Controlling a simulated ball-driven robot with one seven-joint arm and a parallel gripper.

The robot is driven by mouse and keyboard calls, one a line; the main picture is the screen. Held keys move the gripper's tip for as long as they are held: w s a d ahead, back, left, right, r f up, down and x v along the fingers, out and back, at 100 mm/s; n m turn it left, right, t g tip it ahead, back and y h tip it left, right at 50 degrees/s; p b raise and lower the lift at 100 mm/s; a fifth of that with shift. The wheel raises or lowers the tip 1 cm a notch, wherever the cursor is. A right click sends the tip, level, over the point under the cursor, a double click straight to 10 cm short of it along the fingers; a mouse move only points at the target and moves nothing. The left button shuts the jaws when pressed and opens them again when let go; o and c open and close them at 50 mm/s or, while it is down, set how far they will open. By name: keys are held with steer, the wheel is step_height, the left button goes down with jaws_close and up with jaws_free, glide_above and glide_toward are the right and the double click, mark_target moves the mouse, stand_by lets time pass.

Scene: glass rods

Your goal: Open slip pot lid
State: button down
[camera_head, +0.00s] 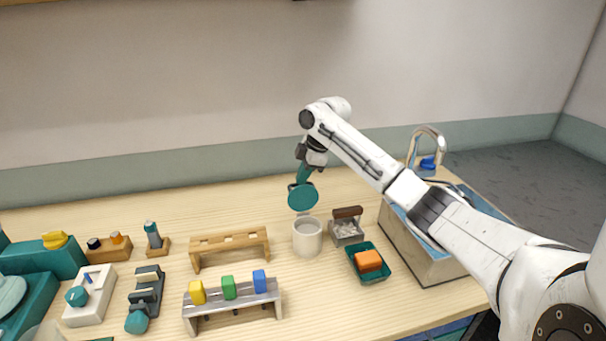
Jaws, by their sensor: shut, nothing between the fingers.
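The slip pot (307,241) is a pale, round pot standing on the table right of centre, and its top looks uncovered. The lid (303,196), a round teal disc, is tilted up on edge above and behind the pot's rim. How the lid joins the pot is too small to tell. My gripper (304,173) points down at the lid's upper edge, shut with nothing between its fingers. Its fingertips are small and partly merge with the teal lid, so I cannot tell whether they touch it.
Right of the pot are a grey container (346,232) with a brown-topped brush and a teal tray (373,275) holding an orange block. A sink (415,247) lies under my arm. Wooden racks (230,242) and tools stand left. Table behind the racks is clear.

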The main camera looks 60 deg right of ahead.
stand_by(0.3)
steer(key=shift+w+d+f+b, duration=0.35)
steer(key=shift+w+d, duration=0.35)
steer(key=shift+d, duration=0.15)
steer(key=shift+r, duration=0.1)
